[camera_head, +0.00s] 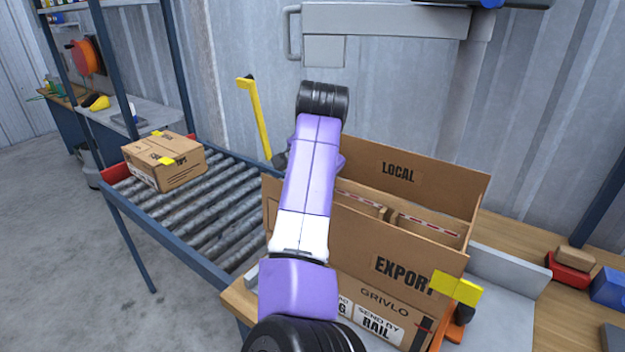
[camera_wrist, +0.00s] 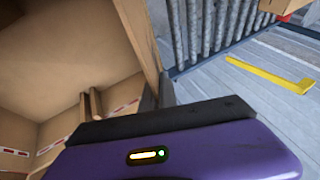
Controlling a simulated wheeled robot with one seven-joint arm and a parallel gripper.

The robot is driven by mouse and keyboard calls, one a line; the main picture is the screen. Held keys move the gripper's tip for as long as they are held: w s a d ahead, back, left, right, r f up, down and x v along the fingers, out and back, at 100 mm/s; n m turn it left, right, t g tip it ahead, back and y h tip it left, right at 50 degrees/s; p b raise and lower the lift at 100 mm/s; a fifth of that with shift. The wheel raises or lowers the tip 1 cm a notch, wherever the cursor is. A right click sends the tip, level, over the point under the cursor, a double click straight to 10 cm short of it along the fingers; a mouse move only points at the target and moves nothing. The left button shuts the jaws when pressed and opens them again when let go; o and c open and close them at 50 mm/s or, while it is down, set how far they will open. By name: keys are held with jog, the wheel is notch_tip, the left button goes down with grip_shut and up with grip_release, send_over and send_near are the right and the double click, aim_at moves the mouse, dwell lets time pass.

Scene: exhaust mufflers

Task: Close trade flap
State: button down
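An open cardboard box stands on the workbench. Its far flap, marked LOCAL (camera_head: 440,187), and near flap, marked EXPORT (camera_head: 350,240), are both raised. A strip of cardboard at the box's left end (camera_head: 269,205) shows beside my arm. No label reading trade is visible. In the wrist view a cardboard panel (camera_wrist: 138,35) runs down to my gripper (camera_wrist: 160,90), with the box's inside to its left. My gripper is at the box's left side; contact is unclear. My arm hides it in the head view. Its finger opening cannot be made out.
A roller conveyor (camera_head: 215,215) with a closed, taped carton (camera_head: 165,160) lies to the left. A yellow post (camera_head: 257,115) stands behind the conveyor. A yellow piece (camera_head: 456,287) sits at the box's front right corner. Red and blue bins (camera_head: 569,270) are at right.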

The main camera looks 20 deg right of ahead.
jog(key=shift+s+d+f+t+y, duration=0.2)
jog(key=shift+s+f+t+y, duration=0.1)
jog(key=shift+t, duration=0.3)
jog(key=c, duration=2.1)
grip_release()
jog(key=shift+r, duration=0.1)
jog(key=o, duration=0.5)
jog(key=shift+c, duration=0.2)
jog(key=v, duration=0.7)
jog(key=shift+r, duration=0.35)
jog(key=shift+s, duration=0.15)
